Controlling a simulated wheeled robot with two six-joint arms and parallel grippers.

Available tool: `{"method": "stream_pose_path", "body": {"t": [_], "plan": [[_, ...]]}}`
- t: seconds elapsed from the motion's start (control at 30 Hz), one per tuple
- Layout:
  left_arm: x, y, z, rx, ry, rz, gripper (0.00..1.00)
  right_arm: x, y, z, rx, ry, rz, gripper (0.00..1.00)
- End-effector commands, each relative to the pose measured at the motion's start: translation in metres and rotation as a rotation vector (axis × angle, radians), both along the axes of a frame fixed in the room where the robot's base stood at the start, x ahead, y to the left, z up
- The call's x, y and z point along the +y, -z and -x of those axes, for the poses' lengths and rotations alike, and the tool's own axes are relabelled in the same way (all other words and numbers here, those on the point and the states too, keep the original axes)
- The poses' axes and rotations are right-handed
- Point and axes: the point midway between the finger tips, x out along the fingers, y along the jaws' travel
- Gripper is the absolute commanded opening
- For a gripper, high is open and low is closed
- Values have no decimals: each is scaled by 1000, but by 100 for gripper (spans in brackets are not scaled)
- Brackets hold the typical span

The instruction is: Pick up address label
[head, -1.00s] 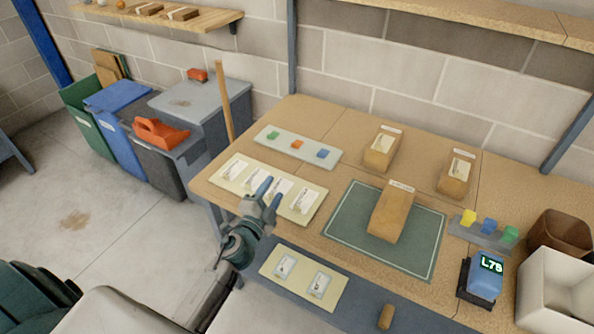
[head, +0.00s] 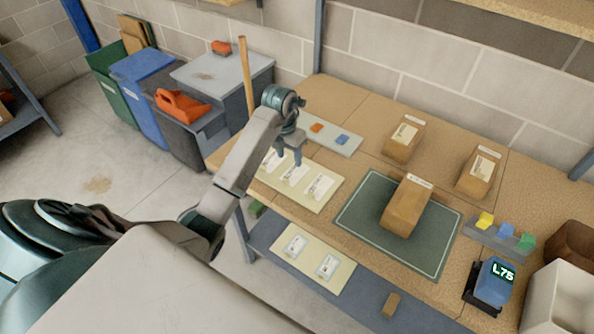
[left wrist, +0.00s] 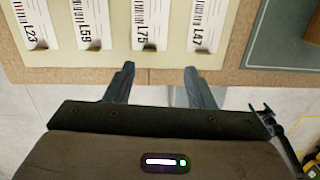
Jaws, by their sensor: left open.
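Address labels lie in a row on a cream board (head: 325,204) at the table's left front. My left gripper (head: 288,155) is open and empty over the board in the head view. In the left wrist view its fingertips (left wrist: 157,68) point toward the L75 label and stand apart from it in the picture. My arm hides part of the row in the head view. A blue device (head: 490,281) displays L75. My right gripper is out of view.
A brown parcel (head: 407,207) sits on a green mat (head: 362,218) right of the board. Two more parcels (head: 403,140) (head: 478,173) stand behind. A pale tray with coloured pieces (head: 345,150) lies behind the labels. A lower shelf holds another label board (head: 312,266).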

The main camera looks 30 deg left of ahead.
Motion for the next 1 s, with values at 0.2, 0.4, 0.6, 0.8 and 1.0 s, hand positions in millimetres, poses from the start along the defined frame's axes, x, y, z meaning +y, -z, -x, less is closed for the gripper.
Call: {"method": "stream_pose_path", "body": {"t": [0.2,0.4,0.6,0.8,1.0], "plan": [[17,-5,7,72,-31,-72,49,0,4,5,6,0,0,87],[17,16,7,71,-31,-71,49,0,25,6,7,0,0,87],[16,42,7,70,-30,-70,49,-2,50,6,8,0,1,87],[16,50,7,69,-30,-70,49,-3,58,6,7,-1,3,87],[13,65,7,70,-29,-69,49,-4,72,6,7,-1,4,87]]}}
